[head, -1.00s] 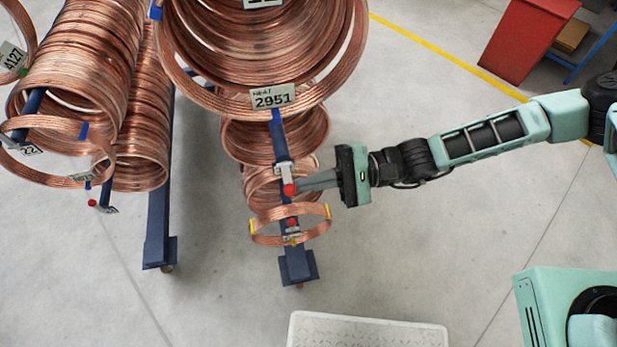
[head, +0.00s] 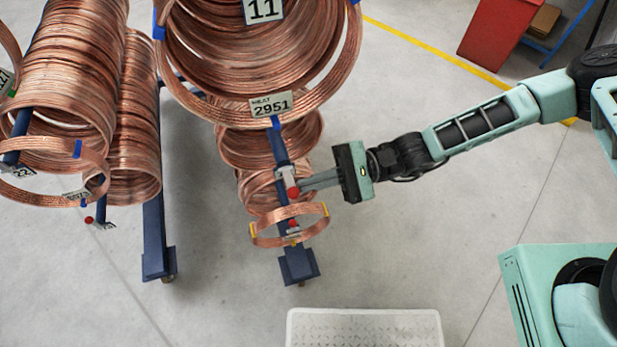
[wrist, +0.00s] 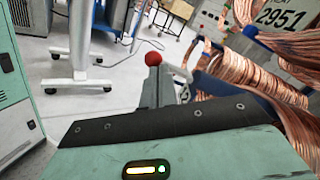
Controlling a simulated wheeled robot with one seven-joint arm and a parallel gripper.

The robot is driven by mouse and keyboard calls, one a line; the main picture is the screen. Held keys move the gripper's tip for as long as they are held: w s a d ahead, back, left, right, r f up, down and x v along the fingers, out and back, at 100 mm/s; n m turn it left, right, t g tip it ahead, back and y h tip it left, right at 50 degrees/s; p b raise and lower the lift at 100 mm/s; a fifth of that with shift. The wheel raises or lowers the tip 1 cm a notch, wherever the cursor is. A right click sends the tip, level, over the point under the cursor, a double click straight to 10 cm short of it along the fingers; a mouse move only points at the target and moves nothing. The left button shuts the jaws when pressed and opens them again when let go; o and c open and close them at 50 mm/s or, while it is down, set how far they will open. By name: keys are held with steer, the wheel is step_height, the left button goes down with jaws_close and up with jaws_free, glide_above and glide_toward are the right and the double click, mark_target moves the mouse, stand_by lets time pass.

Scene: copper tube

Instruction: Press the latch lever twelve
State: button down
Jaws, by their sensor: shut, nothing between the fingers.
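A latch lever with a red ball knob (head: 293,192) sits on the blue post of the middle rack, below the tag reading 2951. My gripper (head: 303,186) is shut and empty, with its fingertips at this red knob from the right. In the wrist view the red knob (wrist: 153,59) shows just at the tips of the shut fingers (wrist: 156,76); whether they touch it I cannot tell. A second red knob (head: 293,223) sits lower on the post, inside a small copper coil (head: 290,238) with yellow ties. No number twelve is readable on either lever.
Large copper coils (head: 260,60) hang above, with the 2951 tag (head: 271,105). Another rack with coils (head: 75,70) stands left. A white crate (head: 364,314) is at the bottom. Open floor lies right of the post. A red bin (head: 507,35) stands upper right.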

steer(key=m+p, duration=0.1)
steer(key=r+m+p, duration=0.1)
steer(key=m, duration=0.1)
steer(key=shift+r, duration=0.25)
steer(key=shift+w+a+r+m+p, duration=0.1)
steer(key=shift+r+m+p, duration=0.15)
steer(key=shift+m+p, duration=0.5)
steer(key=shift+w+r+m+p, duration=0.1)
steer(key=shift+r+m+p, duration=0.25)
steer(key=shift+m, duration=0.7)
steer(key=shift+w+a+r+m+p, duration=0.15)
steer(key=shift+m+p, duration=0.3)
steer(key=shift+m, duration=0.45)
steer(key=shift+w+r+m+p, duration=0.25)
steer(key=shift+m+p, duration=0.2)
steer(key=shift+m, duration=0.45)
steer(key=shift+w+a+r+m+p, duration=0.1)
steer(key=shift+w+r+m+p, duration=0.1)
steer(key=shift+m, duration=0.55)
steer(key=shift+w+a+r+m+p, duration=0.1)
steer(key=shift+w+m+p, duration=0.1)
steer(key=shift+m, duration=0.5)
steer(key=shift+w+r+m+p, duration=0.1)
steer(key=shift+w+m+p, duration=0.1)
steer(key=shift+m, duration=0.55)
steer(key=s+f+b+v, duration=0.1)
steer(key=b+v, duration=0.3)
steer(key=v, duration=0.9)
steer(key=shift+f, duration=0.75)
